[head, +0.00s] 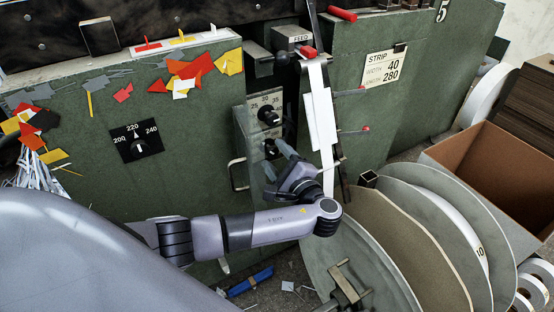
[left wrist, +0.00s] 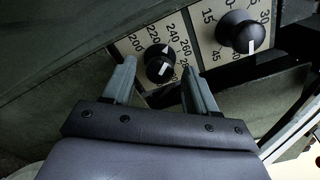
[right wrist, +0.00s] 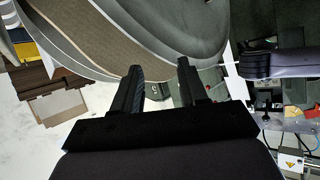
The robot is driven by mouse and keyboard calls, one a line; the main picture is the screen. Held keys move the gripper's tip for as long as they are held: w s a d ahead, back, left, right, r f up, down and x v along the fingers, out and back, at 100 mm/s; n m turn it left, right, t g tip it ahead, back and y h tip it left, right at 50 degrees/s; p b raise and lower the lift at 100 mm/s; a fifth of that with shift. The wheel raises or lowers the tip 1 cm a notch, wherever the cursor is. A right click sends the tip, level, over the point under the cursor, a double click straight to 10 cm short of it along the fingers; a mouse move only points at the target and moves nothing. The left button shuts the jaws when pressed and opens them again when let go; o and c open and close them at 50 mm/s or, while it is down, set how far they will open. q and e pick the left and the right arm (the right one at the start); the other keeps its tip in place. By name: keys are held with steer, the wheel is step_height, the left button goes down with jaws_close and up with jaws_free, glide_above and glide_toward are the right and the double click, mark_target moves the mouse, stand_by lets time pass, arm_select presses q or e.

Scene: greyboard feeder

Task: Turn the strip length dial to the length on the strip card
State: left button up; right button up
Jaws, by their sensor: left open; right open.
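The strip card (head: 385,67) reads width 40, length 280. In the left wrist view, the black knob of a dial (left wrist: 159,66) sits on a plate marked from 200 through 240 to 260 and beyond; I cannot read its setting surely. That lower dial (head: 271,148) is partly hidden in the head view. My left gripper (head: 280,163) is open in front of it; in its wrist view the fingers (left wrist: 159,78) stand either side of the knob, contact unclear. My right gripper (right wrist: 160,68) is open and empty, outside the head view.
Above is another dial (head: 268,114) marked 25, 30, 35. A separate black-plated dial (head: 136,142), marked 200, 220, 240, sits further left. Large grey discs (head: 340,255) and a cardboard box (head: 490,180) stand at right. A white strip (head: 322,115) hangs beside the dials.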

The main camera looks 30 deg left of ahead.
arm_select(q)
steer(key=c, duration=1.1)
steer(key=shift+o, duration=0.2)
steer(key=shift+r+p, duration=0.2)
steer(key=shift+p, duration=0.5)
steer(key=shift+m+p, duration=0.8)
steer(key=shift+p, duration=0.15)
steer(key=shift+f+m+p, duration=0.25)
steer(key=shift+m+p, duration=0.2)
steer(key=shift+m, duration=0.15)
arm_select(e)
steer(key=shift+s+d+g+h, duration=0.15)
steer(key=shift+s+d+h, duration=0.2)
steer(key=shift+d, duration=0.35)
steer(key=shift+s+d+g+h, duration=0.2)
steer(key=shift+d+h, duration=0.15)
steer(key=shift+d, duration=0.3)
arm_select(q)
steer(key=o, duration=1.1)
steer(key=shift+c, duration=0.2)
